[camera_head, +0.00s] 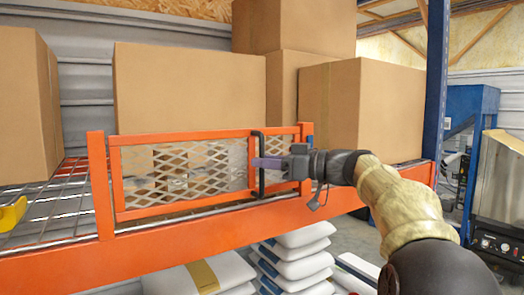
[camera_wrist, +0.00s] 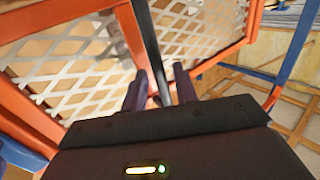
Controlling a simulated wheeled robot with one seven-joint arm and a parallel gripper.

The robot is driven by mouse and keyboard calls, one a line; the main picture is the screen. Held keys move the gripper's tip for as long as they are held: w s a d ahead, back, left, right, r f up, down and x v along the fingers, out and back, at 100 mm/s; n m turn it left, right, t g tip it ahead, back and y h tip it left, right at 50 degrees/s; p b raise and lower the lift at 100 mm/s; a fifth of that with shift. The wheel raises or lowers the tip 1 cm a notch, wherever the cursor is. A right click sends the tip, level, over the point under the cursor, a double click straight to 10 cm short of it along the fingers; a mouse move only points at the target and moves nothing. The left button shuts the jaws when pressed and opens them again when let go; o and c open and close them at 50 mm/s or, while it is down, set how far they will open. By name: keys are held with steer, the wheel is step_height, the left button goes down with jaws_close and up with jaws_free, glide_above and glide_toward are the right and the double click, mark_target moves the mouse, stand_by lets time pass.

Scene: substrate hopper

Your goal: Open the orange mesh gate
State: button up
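The orange mesh gate (camera_head: 180,206) stands upright along the front edge of the shelf, between two orange posts, and looks closed in line with them. Its mesh also fills the upper left of the wrist view (camera_wrist: 72,62). A black vertical bar handle (camera_head: 258,138) is on the front of the gate, right of its middle. My gripper (camera_head: 268,163) is at this handle, reaching in from the right. In the wrist view, the handle (camera_wrist: 146,30) runs between my two dark fingers (camera_wrist: 161,82). The fingers are apart, with a small gap showing beside the bar. The finger contact is partly hidden.
Cardboard boxes (camera_head: 190,90) stand on the wire shelf behind the gate. An orange shelf beam (camera_head: 200,245) runs below it, and a blue upright (camera_head: 436,80) stands at right. White sacks (camera_head: 297,258) are stacked underneath. A yellow object (camera_head: 12,214) lies at far left.

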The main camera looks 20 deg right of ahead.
steer(key=shift+x, duration=0.8)
steer(key=shift+d, duration=0.1)
jaws_close()
steer(key=shift+s+f+b, duration=0.2)
steer(key=shift+s+b, duration=0.1)
steer(key=shift+b, duration=0.3)
